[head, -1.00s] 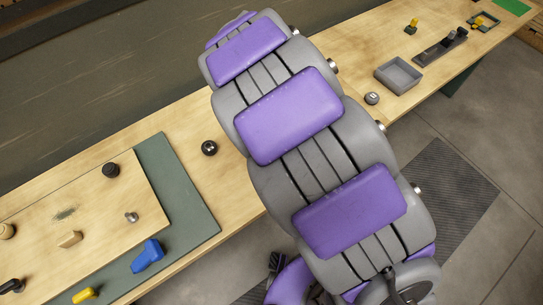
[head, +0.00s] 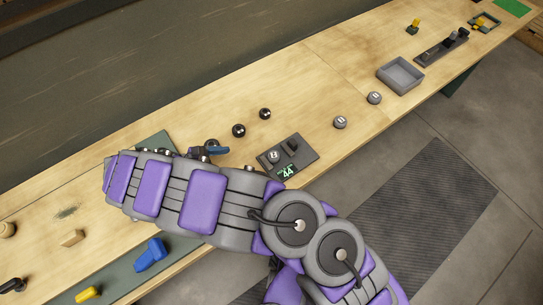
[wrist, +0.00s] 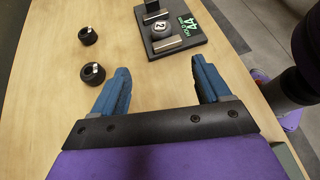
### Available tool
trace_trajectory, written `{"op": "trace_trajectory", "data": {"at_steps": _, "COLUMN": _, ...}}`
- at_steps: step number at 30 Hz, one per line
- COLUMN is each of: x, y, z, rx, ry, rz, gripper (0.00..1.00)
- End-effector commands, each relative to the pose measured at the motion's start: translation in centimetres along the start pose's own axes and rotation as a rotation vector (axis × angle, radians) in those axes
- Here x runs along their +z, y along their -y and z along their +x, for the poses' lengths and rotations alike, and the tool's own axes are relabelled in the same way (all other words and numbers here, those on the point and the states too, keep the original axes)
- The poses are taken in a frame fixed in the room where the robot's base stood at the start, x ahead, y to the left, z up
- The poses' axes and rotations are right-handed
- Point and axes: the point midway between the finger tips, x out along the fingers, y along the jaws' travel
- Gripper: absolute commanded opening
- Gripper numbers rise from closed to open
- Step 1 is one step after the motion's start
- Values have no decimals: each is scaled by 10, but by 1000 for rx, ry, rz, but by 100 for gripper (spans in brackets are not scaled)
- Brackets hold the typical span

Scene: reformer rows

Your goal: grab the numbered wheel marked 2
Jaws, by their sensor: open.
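The wheel marked 2 (head: 274,157) is a small round grey piece with a white number patch. It sits on a dark plate (head: 305,157) with green lettering reading 44. In the wrist view the wheel (wrist: 161,28) lies between two raised blocks on the plate (wrist: 190,30), beyond my fingertips. My gripper (wrist: 160,70) is open and empty, its two blue fingers spread over bare wood short of the plate. In the head view my gripper (head: 214,149) is left of the plate, partly hidden by my arm.
Two black wheels (head: 239,130) (head: 265,113) stand behind the plate. Two grey wheels (head: 340,122) (head: 374,97) and a grey tray (head: 400,75) are to the right. A wooden block (head: 72,238) and a blue item (head: 150,254) lie left. Wood between wheels and tray is clear.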

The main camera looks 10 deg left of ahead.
Motion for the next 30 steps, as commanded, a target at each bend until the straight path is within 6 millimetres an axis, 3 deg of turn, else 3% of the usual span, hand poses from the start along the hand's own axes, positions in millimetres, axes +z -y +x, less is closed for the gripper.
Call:
{"op": "trace_trajectory", "data": {"at_steps": 12, "x": 2, "y": 1, "z": 83, "rx": -5, "ry": 2, "rz": 4, "gripper": 76}}
{"op": "trace_trajectory", "data": {"at_steps": 25, "x": 2, "y": 0, "z": 117, "rx": -4, "ry": 2, "rz": 3, "gripper": 76}}
{"op": "trace_trajectory", "data": {"at_steps": 30, "x": 5, "y": 1, "z": 141, "rx": -6, "ry": 1, "rz": 6, "gripper": 76}}
